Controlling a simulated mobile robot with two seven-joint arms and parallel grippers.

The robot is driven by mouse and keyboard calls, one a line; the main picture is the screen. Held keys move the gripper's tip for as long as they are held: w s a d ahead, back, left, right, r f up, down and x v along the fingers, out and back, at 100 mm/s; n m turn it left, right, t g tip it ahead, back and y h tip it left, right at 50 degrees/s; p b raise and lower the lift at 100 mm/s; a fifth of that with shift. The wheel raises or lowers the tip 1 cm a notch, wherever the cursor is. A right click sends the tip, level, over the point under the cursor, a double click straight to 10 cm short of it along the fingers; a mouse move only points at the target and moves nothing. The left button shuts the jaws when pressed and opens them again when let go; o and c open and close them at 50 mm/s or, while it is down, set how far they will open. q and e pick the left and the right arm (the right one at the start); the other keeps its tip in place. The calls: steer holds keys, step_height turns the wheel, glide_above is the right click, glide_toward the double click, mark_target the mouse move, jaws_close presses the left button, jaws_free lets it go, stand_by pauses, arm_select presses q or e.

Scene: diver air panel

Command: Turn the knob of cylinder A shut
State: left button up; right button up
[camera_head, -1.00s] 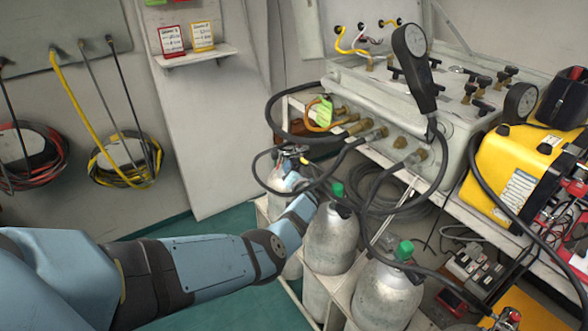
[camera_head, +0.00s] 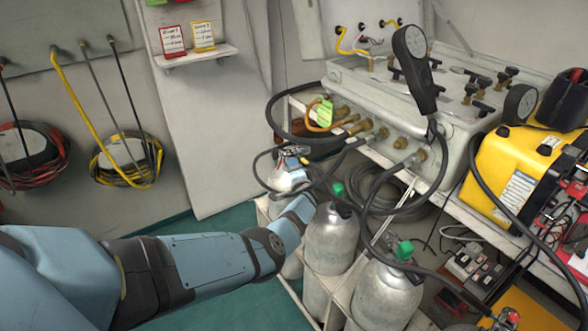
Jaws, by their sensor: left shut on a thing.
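Several grey cylinders stand in a white rack. The far left cylinder (camera_head: 285,176) is partly behind my left forearm and wrist. My left gripper (camera_head: 292,153) is at the top of this cylinder, shut around its valve knob, which the fingers mostly hide. The middle cylinder (camera_head: 330,240) and the near cylinder (camera_head: 385,295) have green knobs (camera_head: 338,190) (camera_head: 404,249), apart from my gripper. I cannot read a letter on any cylinder. My right gripper is out of view.
Black hoses (camera_head: 380,208) loop from the cylinders to the grey air panel (camera_head: 455,125) with gauges. A yellow case (camera_head: 515,175) stands at the right. Coiled hoses (camera_head: 125,160) hang on the left wall. The green floor at lower left is open.

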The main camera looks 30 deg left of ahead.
arm_select(q)
steer(key=shift+a+r+m, duration=0.1)
steer(key=shift+r+m, duration=0.05)
steer(key=shift+m, duration=0.15)
stand_by(0.4)
steer(key=o, duration=0.9)
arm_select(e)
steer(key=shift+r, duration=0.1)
arm_select(q)
steer(key=shift+s+d+p, duration=0.1)
steer(key=shift+d+p, duration=0.15)
steer(key=shift+p, duration=0.05)
steer(key=p+v, duration=0.9)
steer(key=v, duration=0.4)
steer(key=shift+s+d, duration=0.1)
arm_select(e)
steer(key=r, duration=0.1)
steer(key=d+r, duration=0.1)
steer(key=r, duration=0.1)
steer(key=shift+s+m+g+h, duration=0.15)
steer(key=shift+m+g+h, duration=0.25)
